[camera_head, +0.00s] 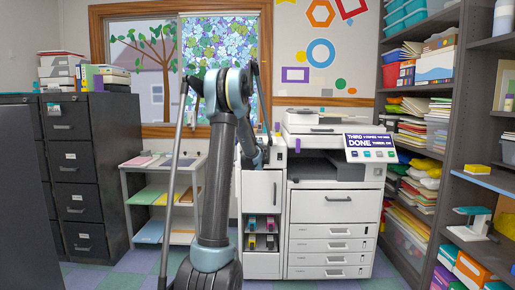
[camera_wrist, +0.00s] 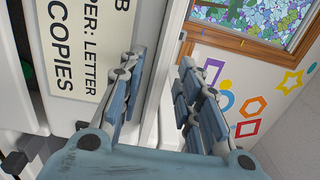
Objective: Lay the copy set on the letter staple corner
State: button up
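In the wrist view my gripper (camera_wrist: 162,68) has its two blue-grey fingers spread apart, with no object clearly held between them. A pale panel edge lies behind the gap. A tilted cream sign (camera_wrist: 85,45) with the words "LETTER" and "COPIES" is left of the fingers. In the head view my arm bends over toward the white copier (camera_head: 330,185) and its narrow side unit (camera_head: 262,190); the gripper cannot be made out there. I cannot pick out the copy set or the letter staple corner in either view.
A display sign (camera_head: 370,147) reading "DONE" is on the copier's right. A low shelf cart (camera_head: 133,200) with coloured sheets stands left of my arm. Dark filing cabinets (camera_head: 85,185) are at left, full shelves (camera_head: 455,195) at right. Floor shows in front of the copier.

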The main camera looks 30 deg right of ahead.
jog(key=v, duration=1.2)
jog(key=w+a+n+y, duration=0.1)
jog(key=a+n+y, duration=0.65)
jog(key=a, duration=1.25)
jog(key=s+a+f+n+g+y, duration=0.2)
jog(key=s+a+n, duration=0.2)
jog(key=a, duration=0.6)
jog(key=s+a+f+n+g+y, duration=0.1)
jog(key=s+a+f+n+y, duration=0.2)
jog(key=a, duration=0.6)
jog(key=s+a+f+n+g, duration=0.3)
jog(key=s+a+f, duration=0.15)
jog(key=s, duration=0.25)
jog(key=s+a+f+n+g, duration=0.2)
jog(key=s+a+f+n, duration=0.15)
jog(key=s+a, duration=0.35)
jog(key=s+d+f+n+g+h, duration=0.1)
jog(key=s+f, duration=0.4)
jog(key=s, duration=0.5)
jog(key=s+d+f+n+g+h, duration=0.2)
jog(key=s+f+g, duration=0.2)
jog(key=s, duration=0.6)
notch_tip(320, 180, down, 2)
jog(key=shift+d+f+g, duration=0.1)
jog(key=shift+d+g, duration=0.05)
jog(key=shift+g, duration=0.15)
jog(key=shift+h, duration=0.25)
